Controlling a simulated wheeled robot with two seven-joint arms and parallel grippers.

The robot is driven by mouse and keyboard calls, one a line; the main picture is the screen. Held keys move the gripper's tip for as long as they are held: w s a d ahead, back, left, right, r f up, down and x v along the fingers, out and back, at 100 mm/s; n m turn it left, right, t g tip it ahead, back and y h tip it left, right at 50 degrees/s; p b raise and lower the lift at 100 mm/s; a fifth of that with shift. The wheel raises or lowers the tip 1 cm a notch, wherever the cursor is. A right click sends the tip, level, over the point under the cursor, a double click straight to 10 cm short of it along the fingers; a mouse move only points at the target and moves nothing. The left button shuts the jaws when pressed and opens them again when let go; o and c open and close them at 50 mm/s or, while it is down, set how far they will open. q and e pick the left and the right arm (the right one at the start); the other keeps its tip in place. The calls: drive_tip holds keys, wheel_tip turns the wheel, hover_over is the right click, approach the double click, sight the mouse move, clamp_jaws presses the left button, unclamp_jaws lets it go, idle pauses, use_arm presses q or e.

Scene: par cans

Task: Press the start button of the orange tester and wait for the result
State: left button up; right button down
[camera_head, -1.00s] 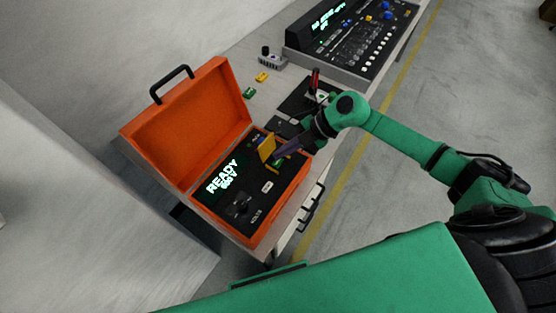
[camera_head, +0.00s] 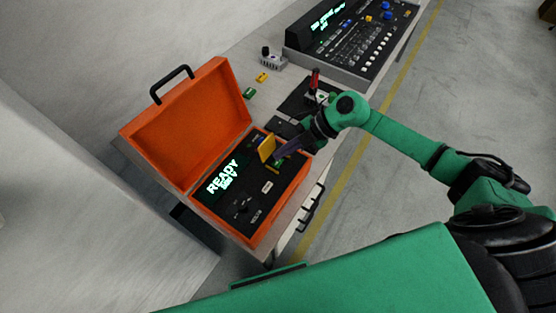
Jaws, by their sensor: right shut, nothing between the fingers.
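The orange tester (camera_head: 260,234) is an open case on the bench, its lid (camera_head: 190,125) raised at the back. Its display (camera_head: 223,180) glows with "READY" and a smaller, hard-to-read line below. A yellow flap (camera_head: 267,148) stands up near the far end of the black panel, with a small green part (camera_head: 279,163) by it that may be the start button. My right gripper (camera_head: 279,158) is shut and empty, its tips at the green part beside the flap; whether they touch it I cannot tell. My left gripper is not in view.
A mixing console (camera_head: 350,45) with a lit display stands at the far end of the bench. A small grey box (camera_head: 272,60), a yellow block (camera_head: 262,77) and a green block (camera_head: 249,93) lie behind the tester. A red-handled tool (camera_head: 315,80) stands near my right wrist.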

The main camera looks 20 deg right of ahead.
sight(282, 160)
idle(0.4)
drive_tip(key=shift+f, duration=0.4)
drive_tip(key=shift+f+b, duration=0.3)
drive_tip(key=shift+f, duration=0.1)
idle(0.4)
drive_tip(key=shift+r+p, duration=0.8)
drive_tip(key=shift+p, duration=0.05)
drive_tip(key=shift+r, duration=0.1)
wheel_tip(282, 160, up, 5)
drive_tip(key=p, duration=0.5)
